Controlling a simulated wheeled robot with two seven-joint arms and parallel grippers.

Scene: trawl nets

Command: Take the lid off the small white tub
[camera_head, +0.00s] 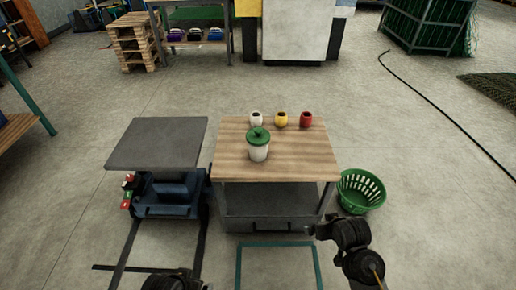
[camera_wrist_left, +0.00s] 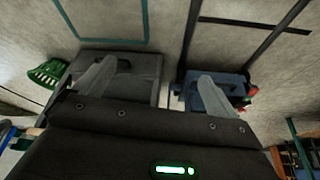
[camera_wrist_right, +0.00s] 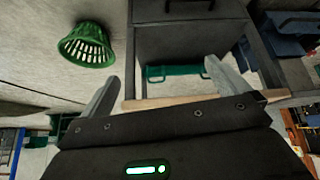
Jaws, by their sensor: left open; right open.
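The small white tub (camera_head: 258,152) stands upright on the wooden tabletop (camera_head: 300,165), left of its middle. A green lid (camera_head: 258,134) with a raised knob sits on top of it. My left arm shows at the bottom left of the head view, and its fingertips are not clear there; in the left wrist view the left gripper (camera_wrist_left: 150,82) is open and empty. My right arm shows at the lower right of the head view; in the right wrist view the right gripper (camera_wrist_right: 160,82) is open and empty. Both grippers are well apart from the tub.
White (camera_head: 256,118), yellow (camera_head: 281,119) and red (camera_head: 306,119) small pots stand along the table's back edge. A green basket (camera_head: 360,192) is on the floor to the right. A grey-topped cart (camera_head: 157,143) stands left. The tabletop's right and front parts are clear.

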